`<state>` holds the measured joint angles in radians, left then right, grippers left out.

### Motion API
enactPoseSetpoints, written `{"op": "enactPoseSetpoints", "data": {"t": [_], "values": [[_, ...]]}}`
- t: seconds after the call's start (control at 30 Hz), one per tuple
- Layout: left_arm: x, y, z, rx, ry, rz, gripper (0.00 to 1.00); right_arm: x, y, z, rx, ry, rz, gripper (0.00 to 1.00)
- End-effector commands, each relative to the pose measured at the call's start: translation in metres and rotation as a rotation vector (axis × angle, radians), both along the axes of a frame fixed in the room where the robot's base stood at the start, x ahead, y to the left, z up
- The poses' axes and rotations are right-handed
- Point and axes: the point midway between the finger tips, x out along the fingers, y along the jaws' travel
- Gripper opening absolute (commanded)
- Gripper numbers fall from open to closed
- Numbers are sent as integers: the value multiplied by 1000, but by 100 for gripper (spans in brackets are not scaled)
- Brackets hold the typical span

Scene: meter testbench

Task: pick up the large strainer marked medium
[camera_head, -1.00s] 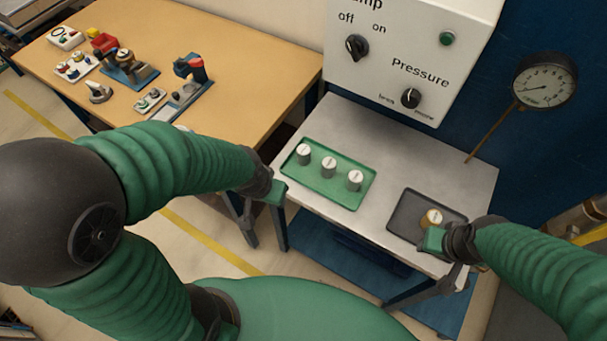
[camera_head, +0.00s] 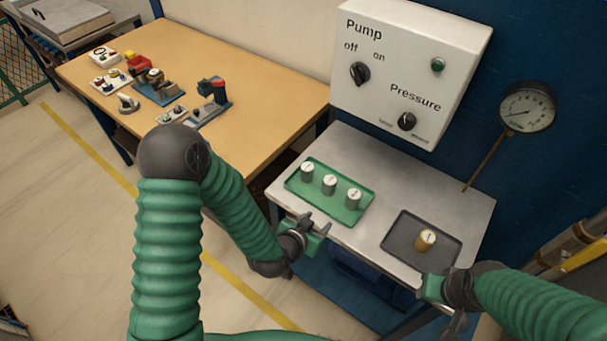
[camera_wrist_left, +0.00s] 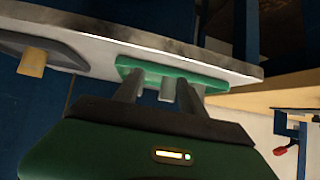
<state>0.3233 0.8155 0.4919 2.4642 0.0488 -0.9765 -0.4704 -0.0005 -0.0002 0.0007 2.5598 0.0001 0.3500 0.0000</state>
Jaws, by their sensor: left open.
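Three grey cylinders with white marked tops, the left (camera_head: 307,171), middle (camera_head: 329,184) and right (camera_head: 353,198), stand upright on a green tray (camera_head: 325,210). Their markings are too small to read, so I cannot tell which is medium. My left gripper (camera_head: 314,226) is open and empty at the bench's front edge, in front of the green tray and apart from the cylinders.
A brass cylinder (camera_head: 425,240) stands on a dark tray (camera_head: 395,246) at the right. The pump panel (camera_head: 410,70) rises behind the bench, with a pressure gauge (camera_head: 527,108) at its right. A wooden table (camera_head: 270,85) with several devices stands left. Bare bench separates the trays.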

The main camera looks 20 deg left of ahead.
Motion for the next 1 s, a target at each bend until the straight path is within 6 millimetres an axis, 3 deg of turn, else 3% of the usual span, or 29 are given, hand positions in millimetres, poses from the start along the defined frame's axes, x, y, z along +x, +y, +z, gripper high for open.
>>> {"op": "enactPoseSetpoints", "data": {"t": [0.1,0.3,0.47,0.8,1.0], "values": [[16,-4,1,-55,-177,117,48,0,0,-4,0,0,-1,36],[20,39,25,-51,-401,426,48,0,-1,-7,0,1,-1,36],[24,57,31,-34,-440,508,48,0,0,-7,0,0,-1,36],[104,74,14,-32,-442,506,48,0,0,-8,0,0,-1,36],[129,79,9,-33,-439,503,48,0,0,-8,0,0,-1,36]]}}
